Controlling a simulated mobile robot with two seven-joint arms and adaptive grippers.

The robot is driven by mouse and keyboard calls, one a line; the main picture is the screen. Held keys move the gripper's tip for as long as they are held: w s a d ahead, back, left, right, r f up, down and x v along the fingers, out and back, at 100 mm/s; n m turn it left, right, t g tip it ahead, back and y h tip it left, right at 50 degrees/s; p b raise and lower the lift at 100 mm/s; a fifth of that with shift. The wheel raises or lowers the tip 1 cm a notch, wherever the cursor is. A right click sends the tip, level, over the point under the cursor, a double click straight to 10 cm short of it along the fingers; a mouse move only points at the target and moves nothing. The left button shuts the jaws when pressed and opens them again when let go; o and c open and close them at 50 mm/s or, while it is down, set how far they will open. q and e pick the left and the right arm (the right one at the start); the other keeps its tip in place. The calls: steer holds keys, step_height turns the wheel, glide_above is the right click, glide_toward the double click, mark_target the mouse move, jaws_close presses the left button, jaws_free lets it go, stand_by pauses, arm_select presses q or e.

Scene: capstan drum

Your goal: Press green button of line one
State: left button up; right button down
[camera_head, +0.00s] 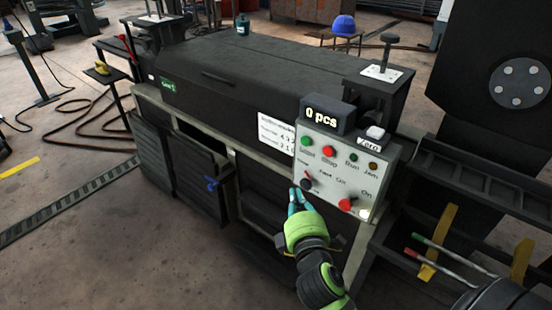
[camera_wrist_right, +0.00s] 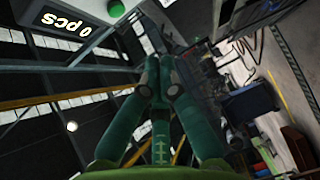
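The control panel (camera_head: 335,165) is a light grey box on the front right of a dark machine. A green button (camera_head: 305,139) sits at its upper left, beside a red button (camera_head: 329,149). My right gripper (camera_head: 296,192) is at the panel's lower left edge, below the green button and apart from it. In the right wrist view its teal fingers (camera_wrist_right: 158,66) meet at the tips with nothing between them. Whether a finger touches the panel cannot be told. My left gripper is not in view.
A black display (camera_head: 328,115) reading "0 pcs" stands on the panel, with a white-topped "Zero" box (camera_head: 376,132) beside it. Dark knobs and a red button (camera_head: 346,204) sit lower on the panel. Yellow brackets (camera_head: 437,240) and rods lie to the right.

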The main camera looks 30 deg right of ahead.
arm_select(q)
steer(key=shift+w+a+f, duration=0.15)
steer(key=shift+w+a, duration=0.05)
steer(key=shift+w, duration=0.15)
arm_select(e)
step_height(320, 180, up, 4)
steer(key=shift+s+f+t+h, duration=0.15)
steer(key=shift+f+t+h, duration=0.15)
steer(key=shift+h, duration=0.2)
steer(key=shift+d, duration=0.1)
steer(key=b, duration=0.1)
glide_toward(301, 151)
steer(key=w+a+r, duration=0.3)
steer(key=r, duration=0.1)
arm_select(q)
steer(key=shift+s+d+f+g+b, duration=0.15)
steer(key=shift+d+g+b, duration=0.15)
steer(key=shift+b, duration=0.1)
arm_select(e)
steer(key=d, duration=0.1)
steer(key=w+d, duration=0.1)
steer(key=d, duration=0.1)
steer(key=shift+w+d+r, duration=0.15)
steer(key=shift+w+d, duration=0.1)
steer(key=shift+w, duration=0.05)
